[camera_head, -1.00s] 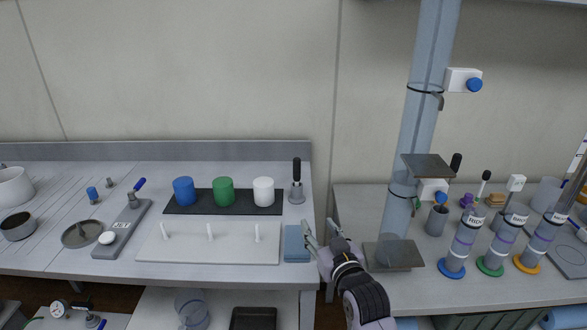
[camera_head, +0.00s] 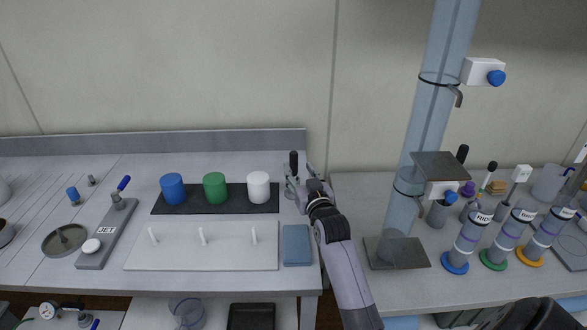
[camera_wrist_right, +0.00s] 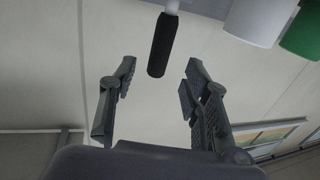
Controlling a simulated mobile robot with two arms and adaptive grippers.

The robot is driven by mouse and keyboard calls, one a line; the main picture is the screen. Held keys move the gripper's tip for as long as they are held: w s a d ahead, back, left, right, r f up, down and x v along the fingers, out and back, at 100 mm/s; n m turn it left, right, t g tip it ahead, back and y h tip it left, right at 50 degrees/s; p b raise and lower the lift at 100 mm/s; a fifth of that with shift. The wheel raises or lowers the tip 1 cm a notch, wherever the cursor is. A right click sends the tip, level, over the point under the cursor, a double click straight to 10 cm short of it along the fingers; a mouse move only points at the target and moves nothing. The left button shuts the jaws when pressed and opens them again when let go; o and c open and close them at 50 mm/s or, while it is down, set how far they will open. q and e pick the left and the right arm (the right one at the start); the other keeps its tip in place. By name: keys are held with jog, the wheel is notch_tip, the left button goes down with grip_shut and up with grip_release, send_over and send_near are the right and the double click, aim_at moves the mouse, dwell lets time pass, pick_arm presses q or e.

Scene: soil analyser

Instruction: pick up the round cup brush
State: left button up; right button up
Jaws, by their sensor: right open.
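The round cup brush (camera_head: 293,162) stands upright at the right end of the left bench, its black handle up; its grey lower part is partly hidden by my right gripper. My right gripper (camera_head: 300,175) is open, with its fingers at the brush on its right side. In the right wrist view, the black handle (camera_wrist_right: 162,48) appears in the gap between the open fingers (camera_wrist_right: 158,78), its end near fingertip level. I cannot tell whether the fingers touch it. My left gripper is not in view.
White (camera_head: 258,187), green (camera_head: 215,188) and blue (camera_head: 173,188) cups stand on a dark mat left of the brush. A white peg board (camera_head: 190,258) and blue pad (camera_head: 296,246) lie in front. A clear column (camera_head: 428,110) and labelled cylinders (camera_head: 468,243) stand right.

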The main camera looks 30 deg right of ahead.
aim_at(295, 162)
jog(key=shift+w+d, duration=0.15)
jog(key=shift+w, duration=0.35)
jog(key=shift+w+d, duration=0.1)
jog(key=shift+w, duration=0.2)
jog(key=p+x, duration=0.1)
jog(key=x, duration=0.2)
jog(key=shift+w+d, duration=0.1)
jog(key=shift+w, duration=0.05)
jog(key=shift+w+d+f, duration=0.1)
jog(key=shift+w+d, duration=0.05)
jog(key=shift+w, duration=0.45)
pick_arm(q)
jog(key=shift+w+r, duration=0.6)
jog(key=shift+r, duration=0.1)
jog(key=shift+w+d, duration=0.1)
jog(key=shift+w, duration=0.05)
pick_arm(e)
grip_shut()
